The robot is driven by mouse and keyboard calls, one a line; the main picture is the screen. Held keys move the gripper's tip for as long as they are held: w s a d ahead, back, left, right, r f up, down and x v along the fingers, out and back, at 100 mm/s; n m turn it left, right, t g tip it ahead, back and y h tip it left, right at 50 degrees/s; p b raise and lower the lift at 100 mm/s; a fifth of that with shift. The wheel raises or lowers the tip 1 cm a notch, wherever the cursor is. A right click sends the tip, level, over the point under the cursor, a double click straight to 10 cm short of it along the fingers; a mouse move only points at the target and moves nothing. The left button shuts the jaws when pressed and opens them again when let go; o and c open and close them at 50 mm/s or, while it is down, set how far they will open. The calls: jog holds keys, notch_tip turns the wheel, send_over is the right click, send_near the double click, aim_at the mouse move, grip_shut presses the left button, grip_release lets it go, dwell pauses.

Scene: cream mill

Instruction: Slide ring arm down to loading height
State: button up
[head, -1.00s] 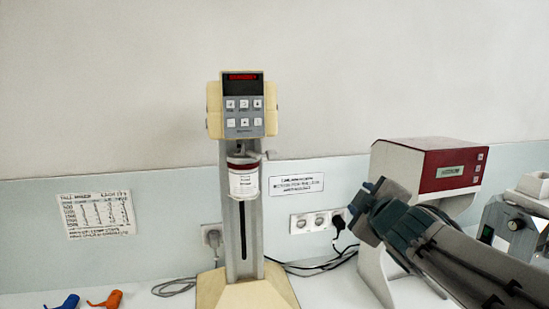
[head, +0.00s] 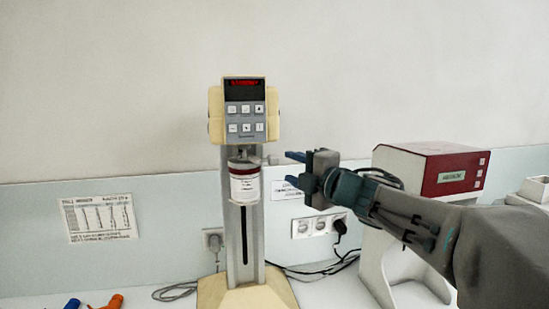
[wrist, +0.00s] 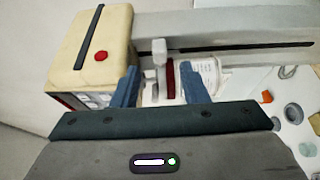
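The cream mill (head: 244,112) stands on the bench, its head atop a grey column (head: 231,220) with a dark vertical slot. A white jar with a red lid (head: 245,184) sits high on the column, just below the head, where the ring arm holds it. A pale knob (head: 272,159) sticks out to the right of the lid; in the wrist view the knob (wrist: 159,48) shows ahead, roughly between the fingers. My gripper (head: 290,169) is open and empty, right of the jar, fingers pointing at it. Its blue fingers (wrist: 160,88) are apart. Contact cannot be told.
A red and white machine (head: 430,175) stands to the right, behind my arm. Sockets (head: 318,224) and cables are on the wall behind. Blue (head: 72,304) and orange (head: 113,302) items lie at the lower left. The space left of the column is clear.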

aim_at(277, 161)
jog(key=p+x, duration=0.1)
jog(key=x, duration=0.7)
jog(key=shift+w+p, duration=0.15)
jog(key=shift+p, duration=0.2)
